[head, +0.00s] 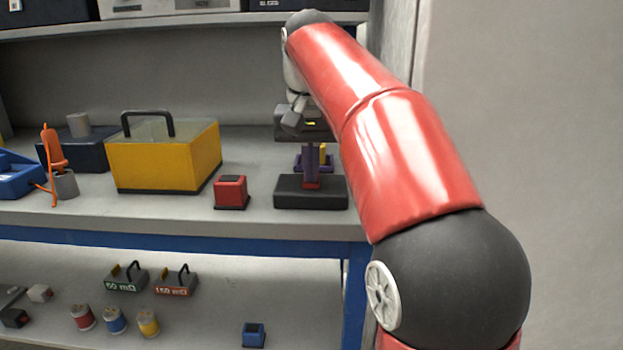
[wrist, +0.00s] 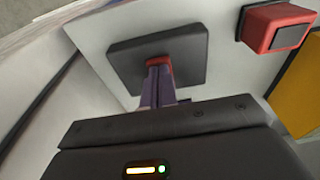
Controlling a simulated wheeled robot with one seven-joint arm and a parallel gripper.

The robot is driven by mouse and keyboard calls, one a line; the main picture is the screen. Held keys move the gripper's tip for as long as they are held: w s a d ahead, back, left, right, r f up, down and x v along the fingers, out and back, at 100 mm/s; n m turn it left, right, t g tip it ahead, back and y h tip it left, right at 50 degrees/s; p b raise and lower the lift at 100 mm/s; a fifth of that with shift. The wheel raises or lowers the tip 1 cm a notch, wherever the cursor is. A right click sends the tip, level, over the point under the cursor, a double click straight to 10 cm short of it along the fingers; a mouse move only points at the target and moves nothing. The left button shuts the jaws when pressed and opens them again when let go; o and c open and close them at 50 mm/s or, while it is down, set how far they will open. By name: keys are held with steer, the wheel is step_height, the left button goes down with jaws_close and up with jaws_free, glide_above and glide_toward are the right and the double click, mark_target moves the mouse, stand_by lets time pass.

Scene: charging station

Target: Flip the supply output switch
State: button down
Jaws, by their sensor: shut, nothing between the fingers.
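My gripper (head: 311,182) points down over the shelf, its dark body above two purple fingers, which look shut and hold nothing. The fingertips also show in the wrist view (wrist: 158,72). They meet or nearly meet a small red part (wrist: 158,63) on top of a low dark box (wrist: 190,62); contact cannot be told. This box also stands on the shelf in the head view (head: 311,197). The red part may be the switch, but no label shows and its tilt is hidden by the fingers.
A red block with a dark top (head: 230,192) stands just left of the dark box, and a yellow case with a handle (head: 165,160) further left. An upper shelf (head: 190,25) lies above. A pale wall (head: 540,120) is at right. Small parts lie on the lower shelf (head: 215,290).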

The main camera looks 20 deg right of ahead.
step_height(320, 180, up, 7)
steer(key=p, duration=0.7)
stand_by(0.3)
steer(key=shift+f, duration=0.1)
steer(key=s+f+n+t, duration=0.3)
steer(key=s+f, duration=1.8)
steer(key=s, duration=0.1)
steer(key=shift+n+t+y, duration=0.3)
steer(key=shift+t, duration=0.1)
